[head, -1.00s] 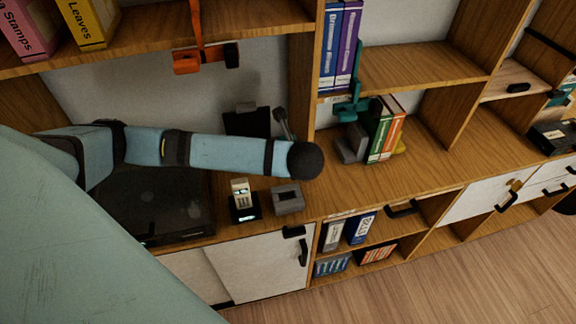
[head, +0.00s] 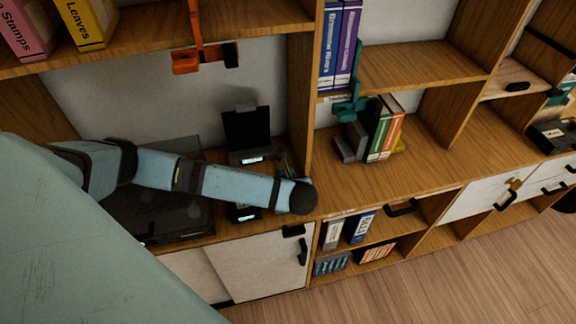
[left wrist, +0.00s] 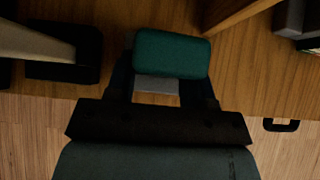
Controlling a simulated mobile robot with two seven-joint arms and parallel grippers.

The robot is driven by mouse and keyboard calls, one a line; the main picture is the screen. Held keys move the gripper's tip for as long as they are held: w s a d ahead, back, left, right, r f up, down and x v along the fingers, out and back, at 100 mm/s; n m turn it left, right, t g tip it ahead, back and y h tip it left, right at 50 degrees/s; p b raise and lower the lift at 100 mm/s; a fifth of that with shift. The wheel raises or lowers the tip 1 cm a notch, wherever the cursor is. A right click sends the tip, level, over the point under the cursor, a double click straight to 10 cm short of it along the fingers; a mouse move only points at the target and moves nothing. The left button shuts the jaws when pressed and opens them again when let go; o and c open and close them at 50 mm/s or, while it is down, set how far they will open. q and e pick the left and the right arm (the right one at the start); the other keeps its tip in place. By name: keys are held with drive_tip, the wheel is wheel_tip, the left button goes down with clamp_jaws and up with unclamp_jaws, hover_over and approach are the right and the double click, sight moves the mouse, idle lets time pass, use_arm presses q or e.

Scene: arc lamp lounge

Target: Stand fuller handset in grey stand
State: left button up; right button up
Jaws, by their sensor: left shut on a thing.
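My left gripper (left wrist: 165,72) is shut on a teal handset (left wrist: 172,53) in the left wrist view. In the head view, my own forearm covers most of the gripper and handset. A grey patch, apparently the grey stand (left wrist: 157,84), shows just below the handset between the fingers. I cannot tell whether the handset touches it. In the head view my arm hides most of the stand. A second, pale handset (left wrist: 30,42) stands in a black base (left wrist: 70,65) to the left; in the head view only the base's lit display (head: 245,214) shows.
A black base with a tall back (head: 247,130) and lit display stands empty behind my arm. A dark glass-topped box (head: 165,215) lies left. A shelf divider (head: 300,105) rises close on the right. An orange hanger (head: 205,60) hangs above. The counter further right has free room.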

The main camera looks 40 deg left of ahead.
use_arm(q)
drive_tip(key=o, duration=1)
drive_tip(key=shift+f, duration=0.1)
drive_tip(key=shift+c, duration=0.2)
drive_tip(key=v, duration=1.2)
drive_tip(key=s+d+f+n+h, duration=0.2)
drive_tip(key=d+f+n+h, duration=0.25)
drive_tip(key=d, duration=0.25)
drive_tip(key=s+d+f+n+h, duration=0.3)
drive_tip(key=d+f+n+h, duration=0.1)
drive_tip(key=d+n+h, duration=0.15)
drive_tip(key=s+a+f+n+t, duration=0.4)
drive_tip(key=s+a+n, duration=0.3)
drive_tip(key=n, duration=0.6)
drive_tip(key=shift+s+f+t, duration=0.3)
drive_tip(key=shift+f+t, duration=0.05)
drive_tip(key=shift+t, duration=0.15)
drive_tip(key=shift+a, duration=0.1)
